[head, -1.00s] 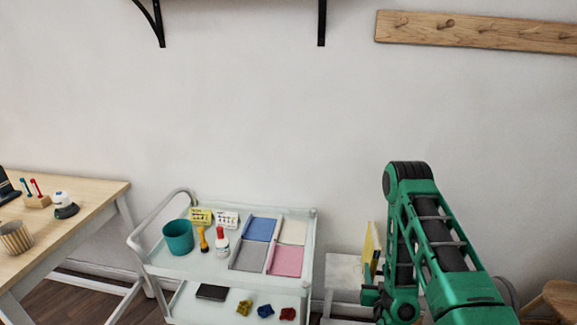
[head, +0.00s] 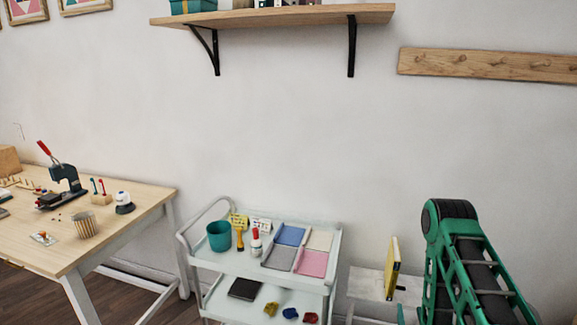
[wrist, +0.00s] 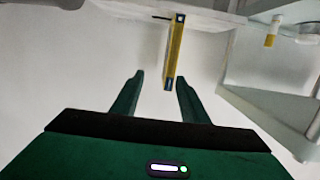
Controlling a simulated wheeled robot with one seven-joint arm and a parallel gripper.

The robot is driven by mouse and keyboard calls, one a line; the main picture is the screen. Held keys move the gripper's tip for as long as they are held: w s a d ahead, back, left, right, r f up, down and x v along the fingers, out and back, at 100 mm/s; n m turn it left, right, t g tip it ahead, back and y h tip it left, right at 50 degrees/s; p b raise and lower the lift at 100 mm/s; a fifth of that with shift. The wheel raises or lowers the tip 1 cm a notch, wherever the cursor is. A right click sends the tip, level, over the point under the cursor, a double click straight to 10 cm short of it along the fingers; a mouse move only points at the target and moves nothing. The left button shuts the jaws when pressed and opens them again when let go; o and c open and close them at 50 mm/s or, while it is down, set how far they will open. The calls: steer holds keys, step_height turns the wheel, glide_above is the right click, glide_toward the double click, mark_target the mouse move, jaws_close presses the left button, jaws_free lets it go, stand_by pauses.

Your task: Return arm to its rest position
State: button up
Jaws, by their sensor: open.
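My green arm (head: 465,265) stands folded at the right of the head view; its gripper is out of that view. In the wrist view my gripper (wrist: 160,82) shows two dark green fingers spread apart with nothing held between them. A thin yellow upright item (wrist: 174,50) appears beyond the fingertips, apart from them as far as I can tell. In the head view the yellow item (head: 391,268) stands on a small white stand (head: 368,283), just left of my arm.
A white two-tier cart (head: 235,262) holds a teal cup (head: 220,236), bottles and coloured fabric squares. A wooden table (head: 60,258) with a press (head: 65,185) is at left. A shelf (head: 275,15) and peg rail (head: 490,64) are on the wall.

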steer(key=w+r+n+g+y, duration=0.2)
steer(key=w+r+g, duration=0.15)
steer(key=r, duration=0.35)
steer(key=s+d+r+m+g, duration=0.1)
steer(key=s+d+r+g, duration=0.45)
steer(key=s+r, duration=0.6)
steer(key=s+a+r+m+g+y, duration=0.1)
steer(key=s+r+g, duration=0.1)
steer(key=s+r, duration=0.3)
steer(key=s+a+r+m+g, duration=0.1)
steer(key=s+r, duration=0.3)
steer(key=s, duration=1)
steer(key=s+a+r+m+g+y, duration=0.1)
steer(key=s+r, duration=0.4)
steer(key=s, duration=0.5)
steer(key=a+m+g, duration=0.1)
steer(key=g, duration=0.1)
steer(key=shift+a+r+g+y, duration=0.25)
steer(key=shift+r+g+y, duration=0.05)
